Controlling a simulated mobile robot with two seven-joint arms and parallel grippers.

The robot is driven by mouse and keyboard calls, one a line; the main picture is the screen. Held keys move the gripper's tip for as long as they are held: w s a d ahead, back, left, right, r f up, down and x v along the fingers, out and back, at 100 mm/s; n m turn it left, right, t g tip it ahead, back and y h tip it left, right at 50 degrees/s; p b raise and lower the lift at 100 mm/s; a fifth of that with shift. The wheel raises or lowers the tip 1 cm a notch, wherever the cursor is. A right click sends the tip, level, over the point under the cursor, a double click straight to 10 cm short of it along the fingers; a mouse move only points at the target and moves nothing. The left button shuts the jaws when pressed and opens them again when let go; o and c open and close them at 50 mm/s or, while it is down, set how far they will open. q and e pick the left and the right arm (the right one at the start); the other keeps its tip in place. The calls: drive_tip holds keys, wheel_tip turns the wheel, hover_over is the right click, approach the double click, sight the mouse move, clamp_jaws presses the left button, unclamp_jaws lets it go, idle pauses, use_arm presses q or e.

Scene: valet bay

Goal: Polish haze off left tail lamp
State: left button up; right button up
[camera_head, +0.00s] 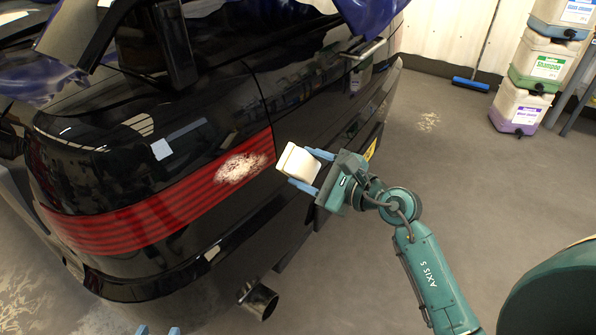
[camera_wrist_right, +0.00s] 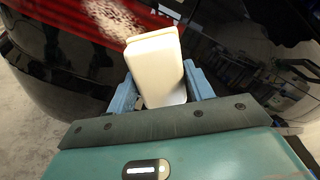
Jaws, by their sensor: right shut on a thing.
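The left tail lamp (camera_head: 150,217) is a long red ribbed strip on the corner of a black car. A whitish haze patch (camera_head: 240,167) covers its right end; it also shows at the top of the right wrist view (camera_wrist_right: 112,18). My right gripper (camera_head: 300,167) is shut on a white block-shaped pad (camera_head: 295,161), just right of the haze patch. The pad fills the middle of the right wrist view (camera_wrist_right: 158,78) and appears apart from the lamp. My left gripper (camera_head: 158,330) shows only two blue fingertips at the bottom edge, spread apart with nothing visible between them.
The black car body (camera_head: 225,75) fills the left and centre. An exhaust pipe (camera_head: 259,299) sticks out below the bumper. Stacked bottles (camera_head: 540,70) and a blue broom (camera_head: 471,84) stand at the back right. The grey floor right of the car is mostly clear.

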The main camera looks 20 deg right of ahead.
drive_tip(key=shift+w+a, duration=0.3)
drive_tip(key=shift+w, duration=0.25)
drive_tip(key=shift+b+x, duration=0.35)
drive_tip(key=shift+x, duration=1.55)
drive_tip(key=shift+w+a, duration=0.2)
drive_tip(key=shift+x, duration=0.95)
